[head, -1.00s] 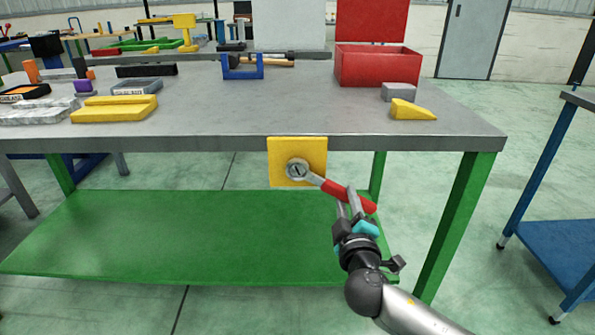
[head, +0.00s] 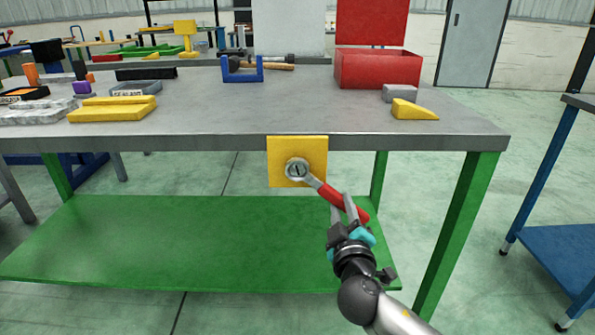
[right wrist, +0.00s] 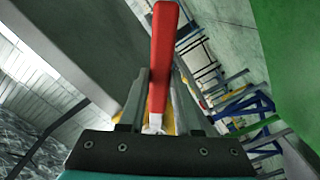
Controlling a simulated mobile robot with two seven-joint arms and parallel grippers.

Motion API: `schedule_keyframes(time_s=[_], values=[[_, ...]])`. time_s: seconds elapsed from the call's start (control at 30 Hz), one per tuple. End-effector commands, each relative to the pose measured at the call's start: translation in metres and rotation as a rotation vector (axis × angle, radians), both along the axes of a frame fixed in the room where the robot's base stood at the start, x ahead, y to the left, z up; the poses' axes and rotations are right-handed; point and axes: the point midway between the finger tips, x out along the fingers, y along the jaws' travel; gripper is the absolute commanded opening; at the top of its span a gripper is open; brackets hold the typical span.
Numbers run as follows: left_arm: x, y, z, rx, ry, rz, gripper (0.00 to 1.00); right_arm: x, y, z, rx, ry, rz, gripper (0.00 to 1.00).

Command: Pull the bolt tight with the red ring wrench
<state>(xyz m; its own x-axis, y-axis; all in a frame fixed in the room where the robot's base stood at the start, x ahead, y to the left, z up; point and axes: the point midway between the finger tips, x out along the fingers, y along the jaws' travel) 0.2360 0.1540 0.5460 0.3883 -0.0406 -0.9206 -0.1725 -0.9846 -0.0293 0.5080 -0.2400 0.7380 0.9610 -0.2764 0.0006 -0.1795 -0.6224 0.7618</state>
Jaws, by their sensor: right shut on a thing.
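The red ring wrench (head: 330,193) has its ring end around the bolt (head: 297,170) on the yellow plate (head: 317,148) at the table's front edge. Its red handle slants down to the right. My right gripper (head: 347,208) is shut on the red handle from below right. In the right wrist view the handle (right wrist: 163,60) stands up between the fingers, with a bit of yellow behind it. The ring covers the bolt's rim, so how tight the bolt sits cannot be told. My left gripper is not in view.
The grey tabletop (head: 300,110) holds a red open box (head: 378,69), a yellow wedge (head: 413,110), a blue holder (head: 243,74) and yellow blocks (head: 112,108). A green shelf (head: 170,245) lies below, with a green leg (head: 460,230) to the right. A blue table (head: 555,240) stands far right.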

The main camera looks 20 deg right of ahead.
Motion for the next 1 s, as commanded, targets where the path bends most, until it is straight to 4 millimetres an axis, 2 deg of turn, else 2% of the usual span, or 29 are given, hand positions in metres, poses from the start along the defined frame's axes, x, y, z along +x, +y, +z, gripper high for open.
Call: schedule_keyframes(time_s=[0.2,1.0], values=[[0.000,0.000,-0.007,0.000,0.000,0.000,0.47,0.001,0.003,-0.003,0.039,-0.014,0.000,0.00],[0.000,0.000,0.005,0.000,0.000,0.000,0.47,-0.005,0.001,0.003,-0.017,0.003,0.001,0.00]])
